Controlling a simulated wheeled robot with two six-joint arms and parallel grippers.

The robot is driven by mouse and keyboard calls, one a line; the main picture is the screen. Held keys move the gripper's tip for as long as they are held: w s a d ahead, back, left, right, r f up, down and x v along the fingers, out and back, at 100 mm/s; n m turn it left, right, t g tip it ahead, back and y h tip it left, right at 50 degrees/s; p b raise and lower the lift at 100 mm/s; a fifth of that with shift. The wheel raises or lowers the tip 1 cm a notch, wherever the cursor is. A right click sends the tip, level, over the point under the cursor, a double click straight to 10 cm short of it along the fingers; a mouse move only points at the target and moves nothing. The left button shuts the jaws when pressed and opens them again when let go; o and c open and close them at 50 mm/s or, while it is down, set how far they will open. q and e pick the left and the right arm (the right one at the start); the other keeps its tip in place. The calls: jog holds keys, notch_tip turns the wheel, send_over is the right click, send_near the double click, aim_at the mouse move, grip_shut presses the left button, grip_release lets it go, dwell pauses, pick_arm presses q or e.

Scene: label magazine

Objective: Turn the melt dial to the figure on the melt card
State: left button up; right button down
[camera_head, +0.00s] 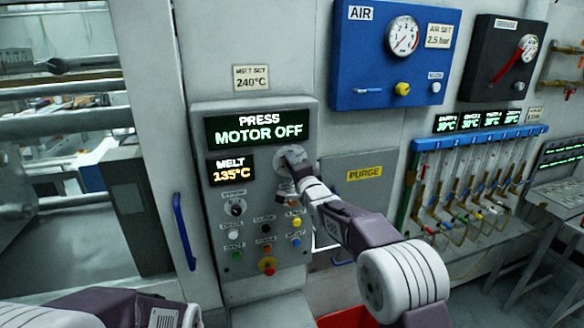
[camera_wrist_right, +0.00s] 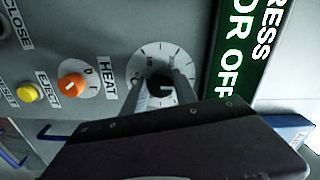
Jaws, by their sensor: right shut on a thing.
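The melt card (camera_head: 252,78) on the wall above the press panel reads "MELT SET 240°C". The melt display (camera_head: 231,171) shows 135°C in orange. The melt dial (camera_head: 280,160) is a round grey plate to the right of that display, partly hidden by my right gripper (camera_head: 293,160). In the right wrist view, the dial plate (camera_wrist_right: 152,56) has tick marks around a dark knob (camera_wrist_right: 158,86). The two fingers of my right gripper (camera_wrist_right: 160,92) are shut on this knob, one on each side. My left arm shows at the bottom left, but its gripper is out of view.
A screen (camera_head: 257,128) above the dial reads "PRESS MOTOR OFF". Below are a selector knob (camera_head: 235,207), several coloured buttons and a red stop button (camera_head: 267,265). An orange heat knob (camera_wrist_right: 72,86) is near the dial. A blue air panel (camera_head: 350,80) hangs at upper right.

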jog(key=m+p, duration=0.1)
jog(key=m, duration=1)
jog(key=shift+f+m, duration=0.15)
jog(key=shift+m, duration=0.25)
jog(key=shift+f, duration=0.15)
jog(key=c, duration=1)
grip_release()
jog(key=shift+d, duration=0.1)
jog(key=shift+s+d+r, duration=0.1)
jog(key=shift+r, duration=0.15)
